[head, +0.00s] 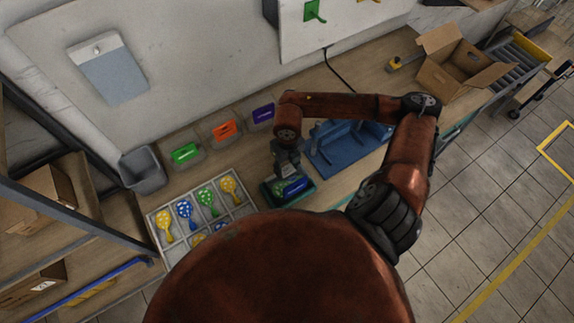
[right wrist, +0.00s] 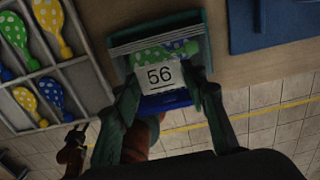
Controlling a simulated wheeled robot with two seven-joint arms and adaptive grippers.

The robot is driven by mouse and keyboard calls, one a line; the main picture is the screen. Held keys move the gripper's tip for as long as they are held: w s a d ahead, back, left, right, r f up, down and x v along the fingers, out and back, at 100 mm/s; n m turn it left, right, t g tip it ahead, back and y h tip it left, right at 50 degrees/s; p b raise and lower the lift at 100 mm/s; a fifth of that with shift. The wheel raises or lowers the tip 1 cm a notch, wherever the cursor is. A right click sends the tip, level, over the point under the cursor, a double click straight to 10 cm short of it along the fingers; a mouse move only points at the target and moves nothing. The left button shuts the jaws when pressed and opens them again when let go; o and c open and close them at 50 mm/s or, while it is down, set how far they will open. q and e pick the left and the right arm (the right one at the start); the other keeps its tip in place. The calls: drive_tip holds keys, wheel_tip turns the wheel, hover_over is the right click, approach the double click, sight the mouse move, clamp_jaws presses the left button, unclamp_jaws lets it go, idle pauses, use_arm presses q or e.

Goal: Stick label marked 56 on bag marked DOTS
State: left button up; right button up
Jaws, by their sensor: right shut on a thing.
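The label marked 56 (right wrist: 160,76) is a white card between the fingertips of my right gripper (right wrist: 165,88). The right gripper, also low over the table in the head view (head: 288,176), is shut on it. Behind the label lies a bag with green dotted balloons (right wrist: 157,54) and a blue lower edge, in a teal tray (right wrist: 206,40). The bag also shows in the head view (head: 293,187). The label covers part of it, and I cannot read DOTS. I cannot tell whether label and bag touch. A small, dark, blurred gripper, seemingly my left (right wrist: 76,136), shows at lower left.
A divided grey tray (head: 158,212) of dotted balloon paddles stands left of the teal tray. A blue fixture (head: 335,155) stands to its right. An open cardboard box (head: 450,65) stands farther right.

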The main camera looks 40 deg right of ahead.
wheel_tip(320, 180, down, 2)
drive_tip(key=shift+b, duration=0.4)
wheel_tip(320, 180, down, 4)
drive_tip(key=b, duration=0.3)
drive_tip(key=shift+r, duration=0.25)
drive_tip(key=o, duration=0.8)
drive_tip(key=shift+r+p, duration=1.95)
drive_tip(key=shift+r, duration=2.15)
